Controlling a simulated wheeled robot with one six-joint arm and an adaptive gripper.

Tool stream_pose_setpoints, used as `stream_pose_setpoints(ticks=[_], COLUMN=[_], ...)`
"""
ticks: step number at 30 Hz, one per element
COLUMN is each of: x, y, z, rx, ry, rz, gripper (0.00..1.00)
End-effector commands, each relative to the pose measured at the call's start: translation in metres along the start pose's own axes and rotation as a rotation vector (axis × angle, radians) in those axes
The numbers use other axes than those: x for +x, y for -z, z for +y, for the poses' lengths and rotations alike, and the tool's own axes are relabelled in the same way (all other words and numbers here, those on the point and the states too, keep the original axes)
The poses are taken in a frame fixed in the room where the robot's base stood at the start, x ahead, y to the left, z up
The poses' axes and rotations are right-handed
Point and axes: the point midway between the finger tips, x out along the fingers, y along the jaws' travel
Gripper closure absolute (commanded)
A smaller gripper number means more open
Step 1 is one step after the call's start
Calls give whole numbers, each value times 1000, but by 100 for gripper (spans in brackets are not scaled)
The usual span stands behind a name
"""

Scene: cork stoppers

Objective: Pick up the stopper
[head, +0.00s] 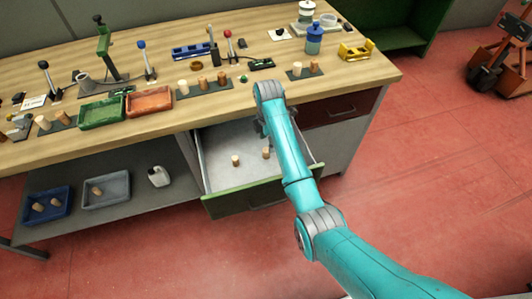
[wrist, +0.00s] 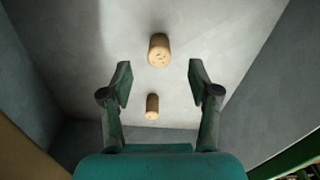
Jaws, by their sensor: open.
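Two cork stoppers stand apart in the open drawer (head: 225,180): a paler one (head: 235,160) and a browner one (head: 266,153) to its right in the head view. The wrist view also shows two stoppers on the drawer floor, one (wrist: 159,52) just beyond the line of the fingertips, the other (wrist: 152,107) nearer the palm, between the fingers in the picture. I cannot match them surely to the head view. My gripper (wrist: 159,76) is open and empty, pointing down into the drawer. In the head view it is mostly hidden by my arm.
The wooden bench top (head: 355,85) above holds more stoppers, a green tray (head: 102,111) and an orange tray (head: 150,102). A blue tray (head: 65,200) and grey tray (head: 122,198) sit on the lower shelf.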

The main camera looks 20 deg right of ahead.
Motion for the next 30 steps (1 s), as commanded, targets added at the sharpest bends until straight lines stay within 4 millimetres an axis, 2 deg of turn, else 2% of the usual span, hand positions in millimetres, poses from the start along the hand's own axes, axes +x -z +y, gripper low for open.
stream_pose_setpoints(ticks=[5, 15, 23, 24, 29, 30], x=[11, 53, 56, 56, 56, 56], y=[2, 6, 6, 6, 6, 6], z=[0, 1, 1, 1, 1, 1], rx=[0, 1, 1, 1, 1, 1], ry=[1, 1, -1, -1, -1, -1], rz=[0, 0, 0, 0, 0, 0], gripper=[39, 39, 39, 41, 81, 82])
